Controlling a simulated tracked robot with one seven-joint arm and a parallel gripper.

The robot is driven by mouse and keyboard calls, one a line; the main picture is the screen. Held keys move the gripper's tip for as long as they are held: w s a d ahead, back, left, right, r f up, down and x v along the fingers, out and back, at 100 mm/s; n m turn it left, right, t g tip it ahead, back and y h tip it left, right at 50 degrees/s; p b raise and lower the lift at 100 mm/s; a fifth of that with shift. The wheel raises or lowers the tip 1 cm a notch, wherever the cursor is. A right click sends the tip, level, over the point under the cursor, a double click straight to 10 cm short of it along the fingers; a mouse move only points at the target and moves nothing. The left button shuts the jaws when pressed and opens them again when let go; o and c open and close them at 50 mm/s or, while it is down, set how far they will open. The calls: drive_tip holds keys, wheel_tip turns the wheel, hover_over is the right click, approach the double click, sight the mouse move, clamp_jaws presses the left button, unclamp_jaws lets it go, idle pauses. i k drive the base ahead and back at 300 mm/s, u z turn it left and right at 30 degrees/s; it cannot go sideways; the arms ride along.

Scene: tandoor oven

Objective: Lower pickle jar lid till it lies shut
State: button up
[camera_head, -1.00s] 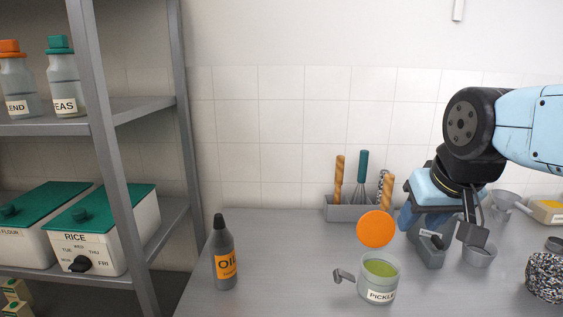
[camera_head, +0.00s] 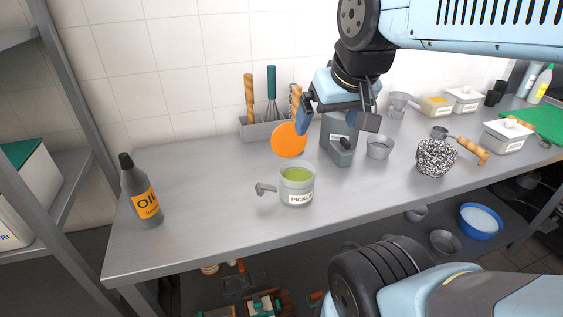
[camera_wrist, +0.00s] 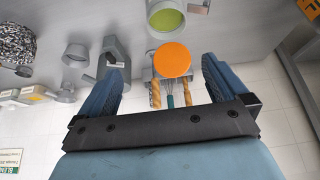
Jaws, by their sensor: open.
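The pickle jar (camera_head: 297,190) is grey with green contents and a PICKLE label, and stands on the steel counter. Its round orange lid (camera_head: 289,140) stands raised at the jar's back edge, so the mouth is uncovered. My gripper (camera_head: 335,118) is open and empty, above the counter, just right of and behind the lid. In the wrist view the lid (camera_wrist: 173,60) appears between my two spread fingers (camera_wrist: 163,66) and farther out, apart from them. The jar (camera_wrist: 166,18) is at the top edge there, partly cut off.
A grey bracket (camera_head: 265,188) sticks out left of the jar. The oil bottle (camera_head: 140,192) stands farther left. A utensil holder (camera_head: 264,128) is behind the lid. A grey block-like stand (camera_head: 338,150), a small cup (camera_head: 379,147) and a speckled bowl (camera_head: 436,158) are right. The counter's front left is clear.

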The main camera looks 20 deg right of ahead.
sight(285, 142)
drive_tip(key=z, duration=0.8)
drive_tip(key=k, duration=1.25)
drive_tip(key=u, duration=1.25)
drive_tip(key=i, duration=1)
